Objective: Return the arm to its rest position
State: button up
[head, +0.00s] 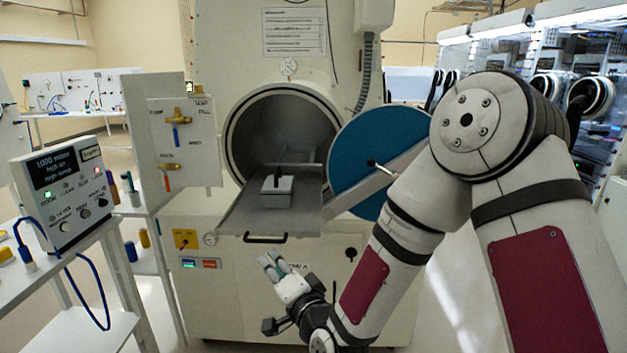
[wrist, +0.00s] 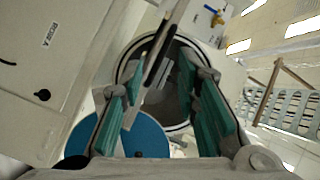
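My arm reaches in from the right of the head view and bends down, with white links and dark red panels. My gripper (head: 272,264) hangs low in front of the white cabinet, below and in front of the pulled-out tray (head: 240,212). In the wrist view my gripper (wrist: 160,95) has its two teal-padded fingers spread wide apart, with nothing between them. Beyond the fingers the round chamber opening (wrist: 180,112) shows. A small grey box with a dark handle (head: 278,185) sits on the tray, apart from my gripper.
The blue round door (head: 372,150) stands open to the right of the chamber, close behind my arm. A cart with a control box (head: 66,190) and a blue cable stands at left. Gloveboxes (head: 560,75) line the far right.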

jog(key=s+d+r+n+g+h, duration=0.3)
jog(key=s+d+r+h, duration=0.15)
jog(key=d, duration=0.45)
jog(key=s+d+r+n+g+h, duration=0.3)
jog(key=s+d+r, duration=0.15)
jog(key=d, duration=0.55)
jog(key=s+d+r+g, duration=0.1)
jog(key=s+d, duration=0.1)
jog(key=s, duration=0.5)
jog(key=s+d+r+g, duration=0.1)
jog(key=s+d+g, duration=0.1)
jog(key=s, duration=0.6)
jog(key=s+d+r+g+h, duration=0.1)
jog(key=s+d, duration=0.3)
jog(key=s, duration=0.4)
jog(key=shift+d+n+g, duration=0.25)
jog(key=shift+n+g, duration=0.05)
jog(key=shift+n, duration=0.1)
